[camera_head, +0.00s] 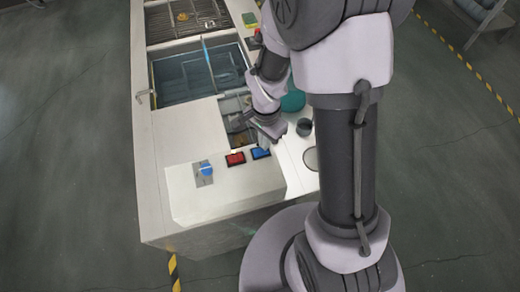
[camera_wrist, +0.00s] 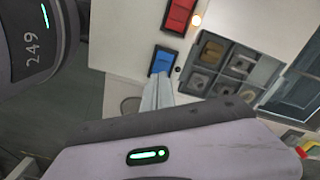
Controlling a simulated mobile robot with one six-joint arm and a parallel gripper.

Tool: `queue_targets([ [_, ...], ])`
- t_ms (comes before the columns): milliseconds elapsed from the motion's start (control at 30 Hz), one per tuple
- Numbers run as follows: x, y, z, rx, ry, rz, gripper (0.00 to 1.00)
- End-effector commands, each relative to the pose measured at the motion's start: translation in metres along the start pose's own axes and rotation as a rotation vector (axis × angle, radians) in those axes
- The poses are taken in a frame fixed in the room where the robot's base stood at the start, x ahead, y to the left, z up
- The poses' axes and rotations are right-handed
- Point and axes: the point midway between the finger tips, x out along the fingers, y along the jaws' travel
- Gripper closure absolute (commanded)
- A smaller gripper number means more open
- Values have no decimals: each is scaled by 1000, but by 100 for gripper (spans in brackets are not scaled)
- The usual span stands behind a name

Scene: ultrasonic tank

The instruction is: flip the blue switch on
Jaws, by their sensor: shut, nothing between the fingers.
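The blue switch (camera_head: 260,154) is a small rocker in a dark frame on the raised panel at the near end of the tank unit. It also shows in the wrist view (camera_wrist: 160,62), just beyond the fingertips. My gripper (camera_head: 266,145) is shut and empty, its fingers pointing down at the panel by the blue switch. In the wrist view my gripper (camera_wrist: 159,80) reaches the near end of the switch. I cannot tell whether it touches. Which way the rocker is tilted is too small to tell.
Small lights glow beside the switches. Water-filled tank (camera_head: 185,74) and a wire basket (camera_head: 190,15) lie behind. A dark cup (camera_head: 305,127) stands right of my gripper.

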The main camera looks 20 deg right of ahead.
Motion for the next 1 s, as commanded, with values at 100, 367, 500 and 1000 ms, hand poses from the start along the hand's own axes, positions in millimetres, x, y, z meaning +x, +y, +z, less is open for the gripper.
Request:
queue_targets([
  [100,0,0,0,0,0,0,100],
  [367,0,0,0,0,0,0,100],
  [500,0,0,0,0,0,0,100],
  [1000,7,0,0,0,0,0,100],
])
